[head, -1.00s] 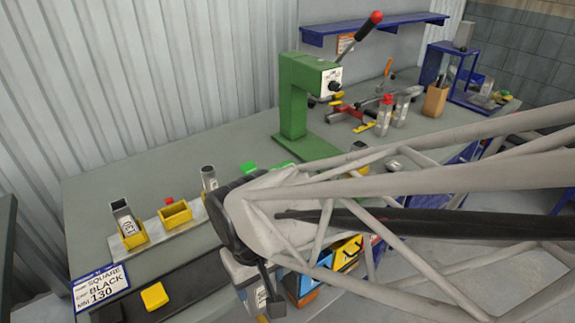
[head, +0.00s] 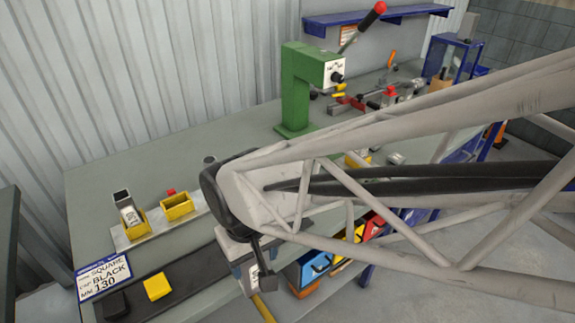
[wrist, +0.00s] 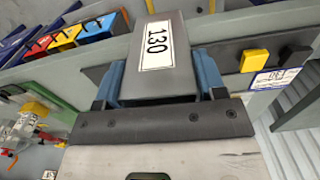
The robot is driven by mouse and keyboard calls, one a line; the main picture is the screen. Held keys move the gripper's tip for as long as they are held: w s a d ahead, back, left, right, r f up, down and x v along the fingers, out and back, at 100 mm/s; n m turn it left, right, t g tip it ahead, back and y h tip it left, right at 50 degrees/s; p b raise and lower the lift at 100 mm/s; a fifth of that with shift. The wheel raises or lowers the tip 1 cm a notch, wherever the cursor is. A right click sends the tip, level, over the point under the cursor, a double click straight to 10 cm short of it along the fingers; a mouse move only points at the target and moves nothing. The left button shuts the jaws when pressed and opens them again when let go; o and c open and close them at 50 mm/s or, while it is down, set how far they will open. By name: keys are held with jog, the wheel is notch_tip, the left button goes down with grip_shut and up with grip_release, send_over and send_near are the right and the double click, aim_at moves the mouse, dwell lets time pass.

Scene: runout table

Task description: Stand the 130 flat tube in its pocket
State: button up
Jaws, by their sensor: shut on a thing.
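My gripper (wrist: 160,92) is shut on a grey flat tube (wrist: 186,40), which shows a white 130 label in the wrist view. A blue finger lies on each side of it. In the head view the tube (head: 247,279) hangs below my gripper, over the front of the bench, apart from the pockets. Two yellow pockets sit on a pale rail at the left: one pocket (head: 139,228) holds an upright labelled tube (head: 129,212), and the other pocket (head: 178,207) looks empty. My arm hides the rail's right part.
A sign (head: 103,277) reads SQUARE, BLACK, 130. A yellow block (head: 157,286) and a black block (head: 115,305) lie on the dark front strip. A green press (head: 297,90) stands behind my arm. Colored bins (head: 313,268) hang under the bench edge.

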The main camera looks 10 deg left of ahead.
jog(key=w+a+r, duration=0.3)
jog(key=w+a, duration=0.7)
jog(key=a, duration=0.4)
jog(key=w+a+r, duration=0.3)
jog(key=w+a, duration=0.8)
jog(key=a, duration=0.3)
jog(key=shift+w+a+n, duration=0.15)
jog(key=shift+a+n, duration=0.05)
jog(key=shift+n, duration=0.1)
jog(key=shift+f, duration=0.2)
jog(key=shift+f, duration=2.75)
jog(key=shift+f, duration=2.4)
